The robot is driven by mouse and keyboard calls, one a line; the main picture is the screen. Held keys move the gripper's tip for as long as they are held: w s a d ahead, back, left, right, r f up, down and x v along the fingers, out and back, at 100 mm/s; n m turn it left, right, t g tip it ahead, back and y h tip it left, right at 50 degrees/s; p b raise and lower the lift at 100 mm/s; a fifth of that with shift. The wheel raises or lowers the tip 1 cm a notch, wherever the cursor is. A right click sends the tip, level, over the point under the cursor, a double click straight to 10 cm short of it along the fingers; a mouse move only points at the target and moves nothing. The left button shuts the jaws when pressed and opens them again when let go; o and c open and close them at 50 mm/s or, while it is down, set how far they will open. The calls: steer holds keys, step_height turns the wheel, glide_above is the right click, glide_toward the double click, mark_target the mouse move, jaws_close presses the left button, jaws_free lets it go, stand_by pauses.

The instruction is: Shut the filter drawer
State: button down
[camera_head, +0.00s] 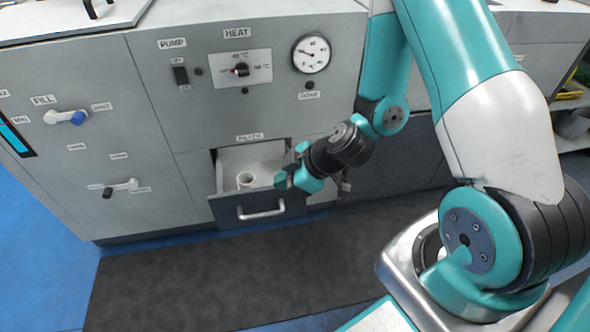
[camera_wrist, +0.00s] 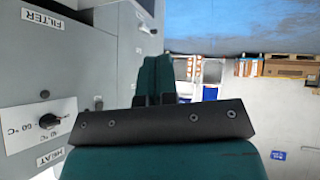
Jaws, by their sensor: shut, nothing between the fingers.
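The filter drawer (camera_head: 226,206) stands open at the bottom of the grey machine in the head view. It has a dark front, a pale bar handle (camera_head: 262,213) and a light interior. A small white cup (camera_head: 245,180) stands inside it. My gripper (camera_head: 283,181) is shut and empty, over the right side of the open drawer in the head view and hiding part of it. I cannot tell whether it touches the drawer. In the wrist view my shut fingers (camera_wrist: 153,80) point up the picture, and the filter label (camera_wrist: 41,18) shows at upper left.
A dark mat (camera_head: 200,280) covers the floor before the drawer, which looks clear.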

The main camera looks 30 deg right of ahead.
steer(key=s+d+f+t+h+p, duration=0.1)
steer(key=s+d+f+h+p, duration=0.25)
steer(key=d, duration=0.35)
steer(key=b, duration=1.3)
glide_toward(287, 192)
step_height(287, 192, down, 3)
steer(key=s+a, duration=0.2)
steer(key=shift+n+h, duration=0.25)
steer(key=shift+n, duration=0.15)
steer(key=shift+w+d+f+b, duration=0.1)
steer(key=shift+w+f+b, duration=0.1)
steer(key=shift+w+b, duration=0.95)
steer(key=shift+w+d+f+b, duration=0.15)
steer(key=shift+w+b, duration=0.3)
steer(key=shift+b, duration=1.35)
steer(key=shift+w+d+f+b, duration=0.1)
steer(key=shift+w+f+b, duration=0.1)
steer(key=shift+w+b, duration=0.95)
steer(key=shift+s, duration=0.3)
